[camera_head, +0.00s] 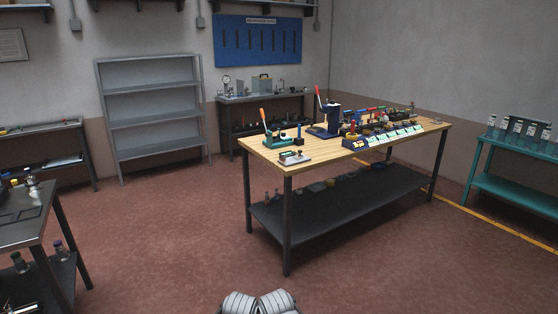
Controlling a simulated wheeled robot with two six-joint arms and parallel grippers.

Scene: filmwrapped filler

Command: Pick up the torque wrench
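I cannot pick out a torque wrench for certain at this distance. A wooden-topped workbench (340,163) stands right of the middle and carries several small tools and devices. Near its left end is a teal device (278,138) with an upright orange handle (263,115). A dark blue device (333,119) with a red-tipped lever (318,92) stands behind it. A small grey and green device (294,157) lies at the front left corner. Neither gripper shows; only pale rounded parts, apparently mine, show at the bottom edge.
A grey table (22,233) stands at the near left, with a teal table (520,192) at the right. Empty grey shelves (153,120), another bench (262,98) and a blue tool board (258,55) line the back. Open reddish floor (170,240) lies between.

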